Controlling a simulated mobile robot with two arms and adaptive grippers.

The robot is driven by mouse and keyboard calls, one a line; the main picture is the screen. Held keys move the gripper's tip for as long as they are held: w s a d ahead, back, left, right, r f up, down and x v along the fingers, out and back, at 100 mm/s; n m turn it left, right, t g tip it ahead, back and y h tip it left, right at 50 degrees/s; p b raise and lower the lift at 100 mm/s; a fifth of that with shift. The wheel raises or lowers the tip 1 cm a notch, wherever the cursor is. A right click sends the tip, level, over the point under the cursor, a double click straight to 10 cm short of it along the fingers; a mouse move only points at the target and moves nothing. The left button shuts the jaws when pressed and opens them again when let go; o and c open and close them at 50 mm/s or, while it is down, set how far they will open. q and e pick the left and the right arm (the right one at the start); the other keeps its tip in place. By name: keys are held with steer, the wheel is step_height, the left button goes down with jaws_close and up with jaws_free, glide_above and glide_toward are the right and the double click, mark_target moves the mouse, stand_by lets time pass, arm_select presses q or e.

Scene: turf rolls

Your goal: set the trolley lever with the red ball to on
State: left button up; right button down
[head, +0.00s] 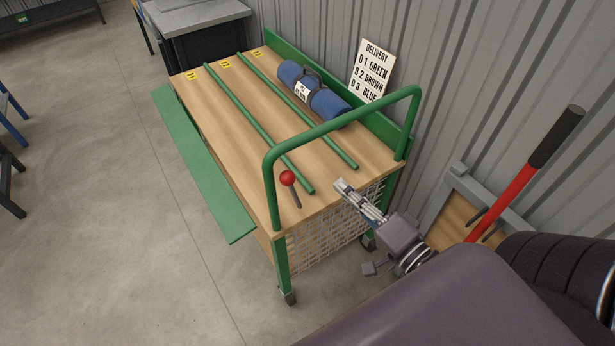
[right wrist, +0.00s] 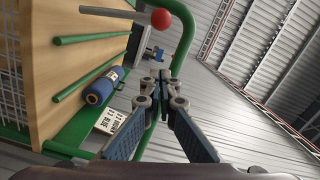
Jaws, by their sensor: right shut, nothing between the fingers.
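The trolley (head: 230,128) has a wooden top and a green tubular handle (head: 345,128). Its lever has a red ball (head: 288,178) on a dark stem (head: 296,198) near the handle end of the top. The stem leans a little to the left in the head view. No on or off marking is readable. In the right wrist view the red ball (right wrist: 161,18) shows at the top, beyond and apart from the fingertips. My right gripper (head: 341,184) is shut and empty, to the right of the ball, by the handle end. My left gripper is not in view.
A blue turf roll (head: 314,92) with a label lies on the trolley's far side. A delivery sign (head: 373,70) stands behind it by the corrugated wall. A green side flap (head: 200,165) sticks out left. A red-shafted tool (head: 505,200) leans right.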

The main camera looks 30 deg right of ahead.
mark_target(285, 183)
steer(key=w+a+f+p, duration=0.1)
steer(key=w+a+p, duration=0.1)
steer(key=w+a, duration=0.3)
steer(key=w, duration=0.2)
steer(key=shift+w+f, duration=0.15)
steer(key=shift+w, duration=0.15)
steer(key=a+n+p, duration=0.2)
steer(key=a+p, duration=0.1)
steer(key=shift+s+a+p, duration=0.1)
steer(key=shift+a+p, duration=0.2)
steer(key=shift+a+f, duration=0.2)
steer(key=shift+a, duration=0.15)
steer(key=shift+s+f, duration=0.1)
